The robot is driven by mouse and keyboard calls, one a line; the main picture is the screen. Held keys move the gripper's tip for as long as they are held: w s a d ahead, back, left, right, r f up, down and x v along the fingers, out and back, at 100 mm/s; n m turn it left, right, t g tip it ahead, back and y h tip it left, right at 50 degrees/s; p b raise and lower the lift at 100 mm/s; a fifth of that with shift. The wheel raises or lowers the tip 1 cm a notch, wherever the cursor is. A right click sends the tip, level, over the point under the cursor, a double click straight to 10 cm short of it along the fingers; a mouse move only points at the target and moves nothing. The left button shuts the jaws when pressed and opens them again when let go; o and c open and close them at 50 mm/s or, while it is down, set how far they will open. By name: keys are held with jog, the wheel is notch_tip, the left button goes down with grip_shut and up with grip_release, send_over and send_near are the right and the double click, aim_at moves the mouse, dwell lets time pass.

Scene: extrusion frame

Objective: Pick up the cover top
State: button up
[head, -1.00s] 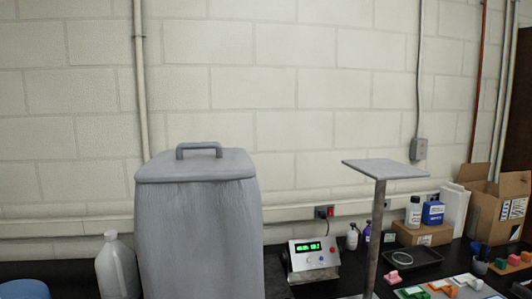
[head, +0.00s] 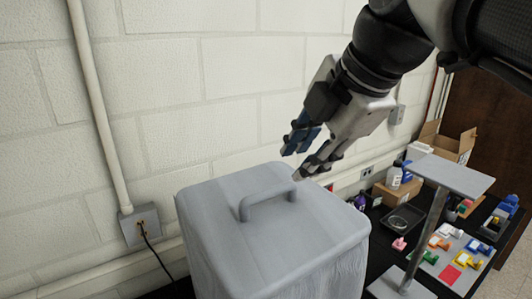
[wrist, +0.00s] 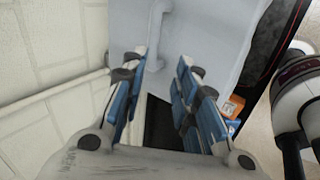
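The cover top (head: 290,225) is a grey square lid with a raised bar handle (head: 267,197). It sits on a tall grey bin (head: 335,282). In the wrist view the lid (wrist: 220,35) and its handle (wrist: 157,40) show beyond the fingertips. My gripper (head: 298,160) is above and behind the handle, tilted down towards it and apart from it. In the wrist view my gripper (wrist: 160,62) has its two blue-padded fingers spread, with nothing between them.
A grey stand with a flat square top (head: 450,174) rises right of the bin. Behind it a black table holds a dark tray (head: 402,220), coloured blocks on a board (head: 455,255), bottles and a cardboard box (head: 450,143). The wall with a conduit (head: 97,110) is close behind.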

jog(key=r, duration=0.1)
jog(key=n, duration=0.1)
send_near(270, 191)
jog(key=x, duration=0.5)
jog(key=shift+w+d+f, duration=0.1)
jog(key=shift+w+f, duration=0.2)
jog(key=shift+w, duration=0.05)
jog(key=shift+x, duration=2.7)
jog(key=shift+s, duration=0.25)
jog(key=shift+c, duration=0.4)
grip_shut()
